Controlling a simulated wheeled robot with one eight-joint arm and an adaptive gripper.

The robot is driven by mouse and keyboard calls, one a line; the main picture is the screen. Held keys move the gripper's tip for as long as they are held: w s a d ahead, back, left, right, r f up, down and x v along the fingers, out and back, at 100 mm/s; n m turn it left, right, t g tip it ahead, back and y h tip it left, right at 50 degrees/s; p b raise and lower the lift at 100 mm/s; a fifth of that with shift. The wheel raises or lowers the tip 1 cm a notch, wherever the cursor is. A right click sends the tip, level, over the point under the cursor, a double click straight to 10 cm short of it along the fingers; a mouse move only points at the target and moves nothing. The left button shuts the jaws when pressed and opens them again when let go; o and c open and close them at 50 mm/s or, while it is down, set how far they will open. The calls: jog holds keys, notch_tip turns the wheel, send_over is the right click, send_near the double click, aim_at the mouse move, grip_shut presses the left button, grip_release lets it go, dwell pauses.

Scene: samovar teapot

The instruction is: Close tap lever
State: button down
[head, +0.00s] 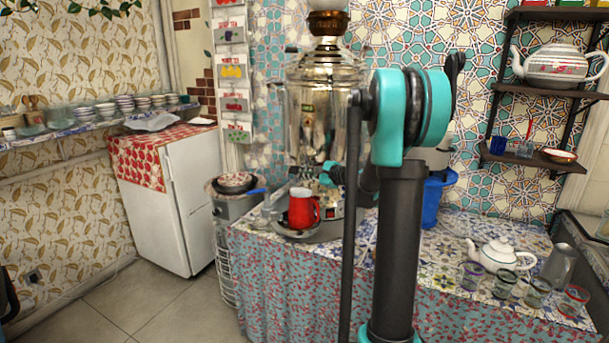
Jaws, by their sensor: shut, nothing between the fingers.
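The silver samovar (309,105) stands upright on the cloth-covered table (290,275), its right side partly hidden by my arm. A red jug (301,207) stands below the samovar's front, on a round metal tray (284,232). My gripper (326,178) is shut and empty at the lower front of the samovar, just above and right of the red jug. It is small in view and partly covered by my arm. The tap lever is too small and too covered to make out, and I cannot tell whether the gripper touches it.
On the table's right stand a white teapot (498,254), several glasses and a metal jug (558,265). A blue container (433,197) is behind my arm. A pot with a bowl (235,181) sits left of the samovar. The floor at the left is clear.

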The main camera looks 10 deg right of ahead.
jog(key=shift+s, duration=0.1)
jog(key=r+m, duration=0.1)
jog(key=s+a+r+m+g, duration=0.1)
jog(key=m, duration=0.1)
jog(key=shift+s+a+r+g+y, duration=0.1)
jog(key=shift+s+r+g+y, duration=0.2)
jog(key=shift+r+y, duration=0.1)
jog(key=r+m, duration=0.1)
jog(key=r+m+g, duration=0.1)
jog(key=r, duration=0.1)
jog(key=s+r+m, duration=0.1)
jog(key=shift+a+r+g+y, duration=0.25)
jog(key=shift+a+g+y, duration=0.05)
jog(key=shift+a+y, duration=0.1)
jog(key=shift+w+r, duration=0.1)
jog(key=shift+r, duration=0.1)
dwell(0.4)
